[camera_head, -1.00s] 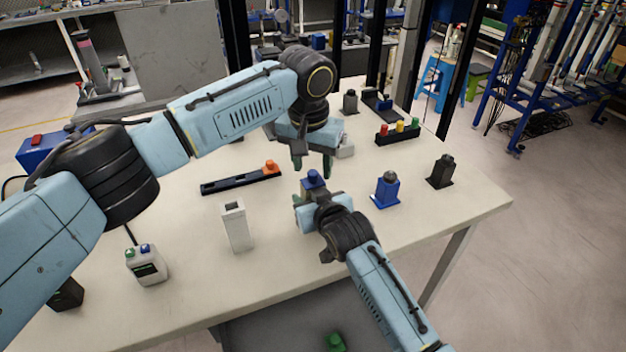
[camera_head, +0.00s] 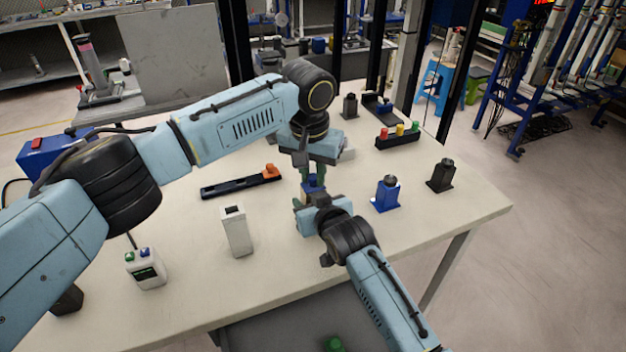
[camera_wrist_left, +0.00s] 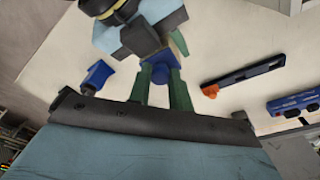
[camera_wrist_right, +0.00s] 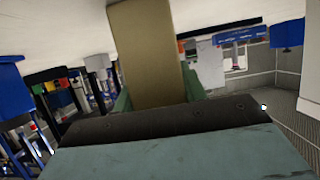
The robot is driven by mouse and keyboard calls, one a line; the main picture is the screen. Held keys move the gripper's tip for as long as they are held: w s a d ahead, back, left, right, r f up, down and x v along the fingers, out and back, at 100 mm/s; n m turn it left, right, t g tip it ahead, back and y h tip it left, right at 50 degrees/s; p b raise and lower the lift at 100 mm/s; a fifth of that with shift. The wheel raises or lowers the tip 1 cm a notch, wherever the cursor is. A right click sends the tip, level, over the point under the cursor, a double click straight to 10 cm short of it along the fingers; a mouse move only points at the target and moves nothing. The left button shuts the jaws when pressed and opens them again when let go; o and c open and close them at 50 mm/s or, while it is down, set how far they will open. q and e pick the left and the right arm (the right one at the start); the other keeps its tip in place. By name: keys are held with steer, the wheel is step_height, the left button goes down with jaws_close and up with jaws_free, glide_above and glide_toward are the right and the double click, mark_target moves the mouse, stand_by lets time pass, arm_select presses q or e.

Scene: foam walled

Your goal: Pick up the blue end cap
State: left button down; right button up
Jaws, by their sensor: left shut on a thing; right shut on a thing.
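The blue end cap (camera_head: 313,184) sits in the middle of the table, at the top of a body that my right gripper holds. My left gripper (camera_head: 312,176) comes down from above, its green fingers on either side of the cap and shut on it. In the left wrist view the cap (camera_wrist_left: 160,75) shows between the fingers. My right gripper (camera_head: 305,204) is lower and nearer, shut on a khaki block-shaped body (camera_wrist_right: 150,55), which fills the middle of the right wrist view. In the head view this body is mostly hidden by the grippers.
A blue holder with a grey top (camera_head: 386,194) and a black one (camera_head: 440,176) stand to the right. A black rail with an orange cap (camera_head: 240,182) and a white block (camera_head: 236,232) are to the left. A rack with red, yellow and green caps (camera_head: 398,136) is behind.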

mark_target(313, 177)
arm_select(q)
step_height(313, 177, up, 10)
arm_select(e)
steer(key=o, duration=1.1)
